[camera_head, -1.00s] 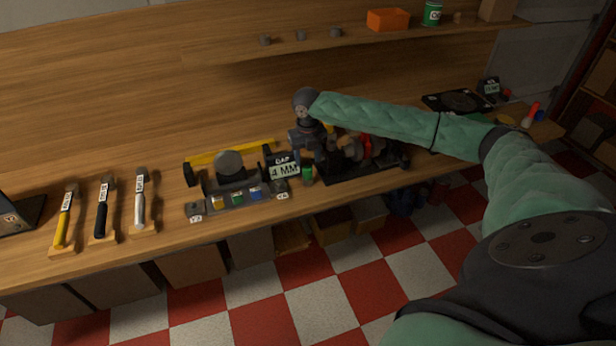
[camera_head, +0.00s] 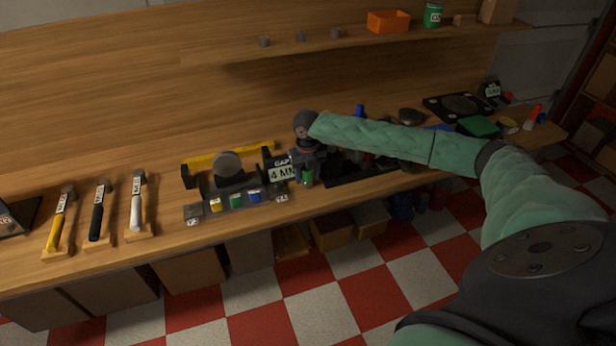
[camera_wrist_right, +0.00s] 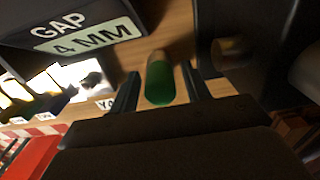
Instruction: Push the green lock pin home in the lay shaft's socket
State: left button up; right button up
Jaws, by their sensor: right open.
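The green lock pin (camera_wrist_right: 160,84) shows in the right wrist view as a short rounded green cylinder with a tan far end. It stands between the two fingers of my right gripper (camera_wrist_right: 160,90), which is open with a gap on each side of the pin. In the head view the green pin (camera_head: 308,178) shows small at the bench front, just below my right gripper (camera_head: 306,165). A dark block with a round brass-coloured opening (camera_wrist_right: 232,50) is right of the pin; I cannot tell whether it is the lay shaft's socket. My left gripper is out of view.
A "GAP 4 MM" sign (camera_head: 282,172) stands close left of my gripper. A dark rack with coloured blocks (camera_head: 237,199) is further left, then three hammers (camera_head: 98,212). A black plate (camera_head: 345,174) lies under my right forearm. The bench front edge is close.

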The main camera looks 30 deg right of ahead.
dwell(0.7)
jog(key=shift+p, duration=0.5)
jog(key=shift+p, duration=0.4)
jog(key=shift+c, duration=0.2)
grip_shut()
dwell(0.4)
jog(key=shift+o, duration=1.4)
grip_release()
